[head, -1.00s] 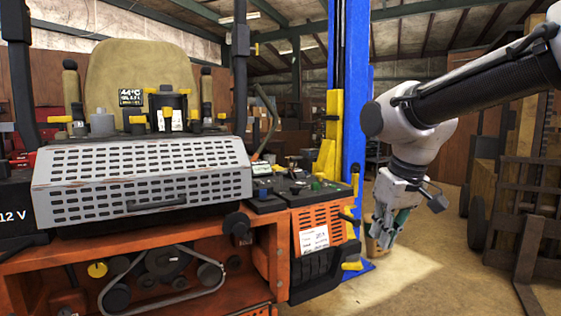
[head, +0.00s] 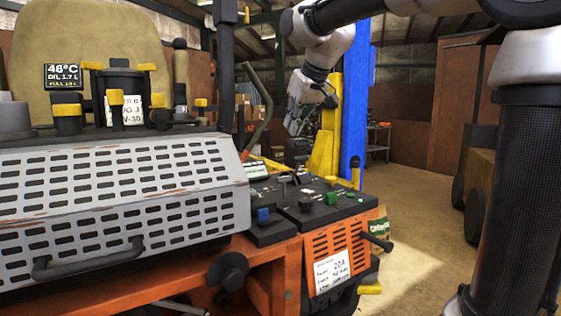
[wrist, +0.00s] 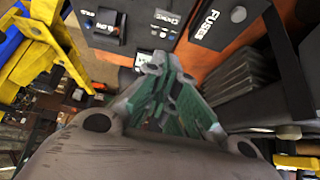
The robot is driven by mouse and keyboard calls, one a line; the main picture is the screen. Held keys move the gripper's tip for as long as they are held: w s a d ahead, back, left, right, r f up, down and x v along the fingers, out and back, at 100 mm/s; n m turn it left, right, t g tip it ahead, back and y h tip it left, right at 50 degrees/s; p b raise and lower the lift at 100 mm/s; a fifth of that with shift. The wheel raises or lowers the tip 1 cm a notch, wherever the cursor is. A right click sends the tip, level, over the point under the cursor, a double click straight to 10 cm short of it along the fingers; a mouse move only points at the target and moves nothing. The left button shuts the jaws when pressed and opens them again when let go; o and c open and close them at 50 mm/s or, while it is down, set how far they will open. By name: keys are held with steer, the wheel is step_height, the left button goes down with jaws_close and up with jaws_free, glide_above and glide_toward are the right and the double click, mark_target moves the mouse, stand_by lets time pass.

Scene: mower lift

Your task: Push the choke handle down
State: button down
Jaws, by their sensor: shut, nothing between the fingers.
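My gripper (head: 294,127) hangs in the air behind and above the mower's control panel (head: 287,222), pointing down. In the wrist view my gripper (wrist: 155,68) has its grey and green fingers together, with nothing held. The panel carries a blue switch (head: 263,215), green knobs (head: 331,198) and short upright levers (head: 284,183). I cannot tell which one is the choke handle. In the wrist view a dark panel block with a small white label (wrist: 165,17) lies beyond the fingertips, its text too small to read surely. My gripper touches no control.
A slotted grey engine cover (head: 120,205) fills the left. A curved grey lever (head: 258,122) rises behind the panel, close to my gripper. A blue lift post (head: 355,95) with yellow parts (head: 322,150) stands just right of it. Open floor (head: 430,230) lies at right.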

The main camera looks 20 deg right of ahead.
steer(key=shift+w+r, duration=0.1)
steer(key=shift+r, duration=0.05)
glide_above(284, 185)
steer(key=w, duration=0.1)
step_height(284, 185, down, 8)
steer(key=shift+r, duration=0.15)
step_height(284, 185, down, 4)
steer(key=shift+r, duration=0.25)
steer(key=shift+f, duration=0.6)
